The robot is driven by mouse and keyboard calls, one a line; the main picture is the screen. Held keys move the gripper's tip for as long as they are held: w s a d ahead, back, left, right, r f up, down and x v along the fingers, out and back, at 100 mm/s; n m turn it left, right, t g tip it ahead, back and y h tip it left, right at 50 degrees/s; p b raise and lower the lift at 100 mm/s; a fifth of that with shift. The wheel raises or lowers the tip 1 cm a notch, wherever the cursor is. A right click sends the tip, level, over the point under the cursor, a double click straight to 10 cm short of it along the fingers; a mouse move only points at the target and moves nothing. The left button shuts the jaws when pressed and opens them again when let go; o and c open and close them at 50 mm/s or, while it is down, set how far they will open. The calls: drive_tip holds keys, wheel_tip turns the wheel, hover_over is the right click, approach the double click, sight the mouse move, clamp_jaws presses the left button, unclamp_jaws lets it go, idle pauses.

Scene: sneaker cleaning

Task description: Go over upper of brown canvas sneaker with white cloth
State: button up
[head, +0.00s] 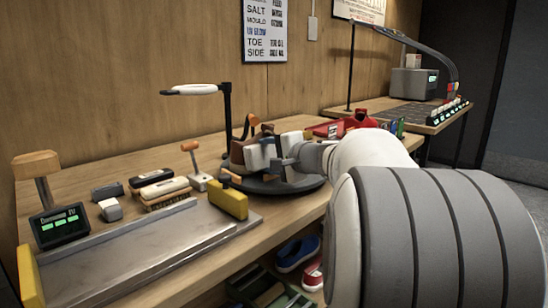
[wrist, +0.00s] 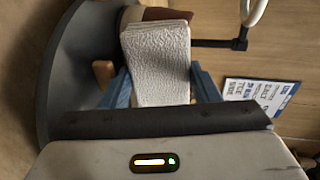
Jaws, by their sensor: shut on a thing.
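The brown canvas sneaker (head: 238,150) sits on a dark round stand (head: 265,187) on the bench, mostly hidden behind the cloth and my gripper. In the wrist view a strip of brown (wrist: 150,14) shows beyond the cloth. The white cloth (head: 261,154) is a folded, textured pad. It fills the space between the blue fingers of my gripper (wrist: 160,88) in the wrist view (wrist: 160,60). My gripper (head: 272,158) is shut on the cloth at the near side of the sneaker. I cannot tell whether the cloth touches the upper.
A lamp (head: 228,110) on a dark post stands behind the stand. Brushes (head: 165,190) and a metal tray (head: 130,255) with yellow end blocks lie to the left. A red item (head: 361,120) stands to the right. Blue and red shoes (head: 297,253) sit below the bench.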

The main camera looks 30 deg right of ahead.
drive_tip(key=shift+s, duration=0.1)
drive_tip(key=shift+v, duration=2.95)
drive_tip(key=v, duration=0.3)
